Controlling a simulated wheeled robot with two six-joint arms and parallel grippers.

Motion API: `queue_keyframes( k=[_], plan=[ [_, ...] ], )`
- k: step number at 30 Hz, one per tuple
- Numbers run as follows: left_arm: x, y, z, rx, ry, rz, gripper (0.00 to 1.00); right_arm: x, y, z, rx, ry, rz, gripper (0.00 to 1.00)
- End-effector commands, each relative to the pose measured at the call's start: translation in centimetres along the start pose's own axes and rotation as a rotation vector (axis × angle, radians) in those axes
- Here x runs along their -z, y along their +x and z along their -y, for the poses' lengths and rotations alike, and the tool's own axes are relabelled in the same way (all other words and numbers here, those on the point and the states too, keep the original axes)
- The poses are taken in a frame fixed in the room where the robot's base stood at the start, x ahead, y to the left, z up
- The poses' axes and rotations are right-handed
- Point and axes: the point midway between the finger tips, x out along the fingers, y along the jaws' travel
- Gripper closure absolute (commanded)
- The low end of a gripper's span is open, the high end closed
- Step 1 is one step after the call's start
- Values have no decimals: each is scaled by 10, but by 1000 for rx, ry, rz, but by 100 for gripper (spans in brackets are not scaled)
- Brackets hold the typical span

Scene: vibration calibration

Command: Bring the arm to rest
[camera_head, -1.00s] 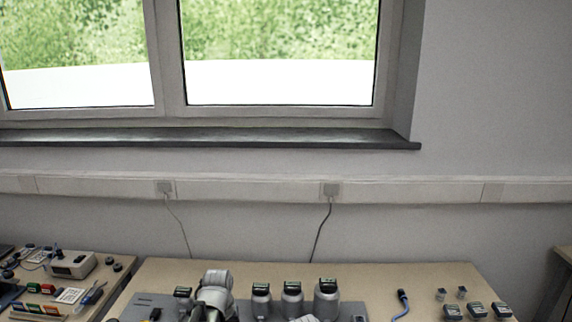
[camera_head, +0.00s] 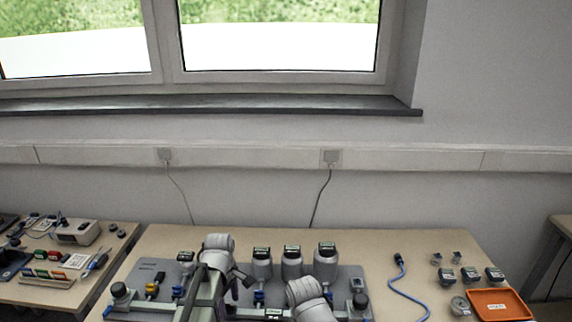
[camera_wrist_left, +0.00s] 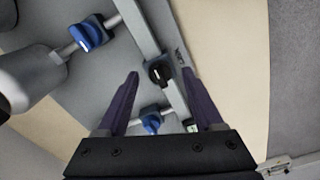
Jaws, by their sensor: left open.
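My left gripper (camera_wrist_left: 160,75) is open, its two dark purple fingers apart with nothing held between them. In the left wrist view it hangs over a grey panel with a black knob (camera_wrist_left: 159,73) between and beyond the fingertips. In the head view the left gripper (camera_head: 234,289) is small and partly hidden by my own grey arm links at the table's front. A grey link of my right arm (camera_head: 309,297) also shows there; its gripper is not visible.
A grey panel (camera_head: 147,275) carries grey cylinders (camera_head: 325,262) and blue-handled valves (camera_wrist_left: 86,36). To its right on the table (camera_head: 400,240) are a blue cable (camera_head: 404,290), small dark devices (camera_head: 470,274) and an orange tray (camera_head: 500,304). Another cluttered table stands left.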

Motion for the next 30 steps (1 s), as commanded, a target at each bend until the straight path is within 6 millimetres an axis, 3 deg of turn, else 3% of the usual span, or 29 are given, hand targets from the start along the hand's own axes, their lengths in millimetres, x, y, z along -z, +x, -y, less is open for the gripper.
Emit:
queue_keyframes(
  k=[12,30],
  plan=[
    [0,0,0,0,-235,0,32,0,0,0,0,0,0,0],
    [-2,-4,9,1,-243,3,32,5,-5,-2,-7,-1,-3,0]
  ],
)
